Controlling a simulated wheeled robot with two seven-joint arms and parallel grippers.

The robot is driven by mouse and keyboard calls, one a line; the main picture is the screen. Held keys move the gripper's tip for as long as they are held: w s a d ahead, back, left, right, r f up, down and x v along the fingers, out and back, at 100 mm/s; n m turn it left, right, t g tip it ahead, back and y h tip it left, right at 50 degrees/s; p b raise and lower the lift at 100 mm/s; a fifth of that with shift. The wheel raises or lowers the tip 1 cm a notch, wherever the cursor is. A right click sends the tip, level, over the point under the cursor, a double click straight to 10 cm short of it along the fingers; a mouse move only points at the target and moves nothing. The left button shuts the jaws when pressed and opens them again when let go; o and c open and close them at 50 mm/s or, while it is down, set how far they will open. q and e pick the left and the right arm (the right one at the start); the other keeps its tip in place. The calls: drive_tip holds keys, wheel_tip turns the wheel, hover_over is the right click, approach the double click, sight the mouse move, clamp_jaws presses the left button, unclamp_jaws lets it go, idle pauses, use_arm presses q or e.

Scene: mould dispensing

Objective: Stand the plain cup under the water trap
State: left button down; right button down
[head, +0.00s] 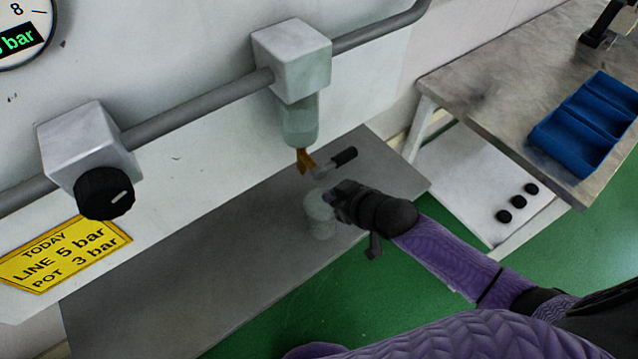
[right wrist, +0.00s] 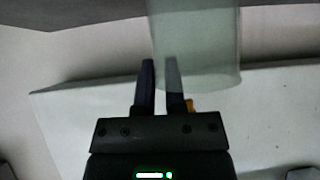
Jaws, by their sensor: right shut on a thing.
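The plain cup (head: 320,214), pale and see-through, is upright at the grey shelf in the head view, below and slightly right of the water trap's brass drain (head: 304,160). I cannot tell whether its base touches the shelf. The water trap has a clear bowl (head: 299,122) under a white block, and a drain lever with a black grip (head: 344,156). My right gripper (head: 341,203) is shut on the cup's wall from the right. In the right wrist view, one finger shows through a clear cylinder (right wrist: 205,45), apparently the cup. My left gripper is out of view.
A grey pipe (head: 205,97) links the trap to a white block with a black knob (head: 104,194). The grey shelf (head: 170,285) is bare at left. A table with a blue tray (head: 590,125) stands right, with several black round things on the white board below.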

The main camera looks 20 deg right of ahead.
drive_tip(key=w, duration=0.1)
drive_tip(key=w+a+b, duration=0.1)
drive_tip(key=w, duration=0.1)
drive_tip(key=w+a+f, duration=0.1)
drive_tip(key=shift+w+b, duration=0.25)
drive_tip(key=shift+b, duration=0.1)
drive_tip(key=shift+s+r, duration=0.1)
drive_tip(key=shift+r, duration=0.1)
drive_tip(key=c, duration=1.1)
unclamp_jaws()
drive_tip(key=shift+f, duration=0.15)
drive_tip(key=o, duration=0.4)
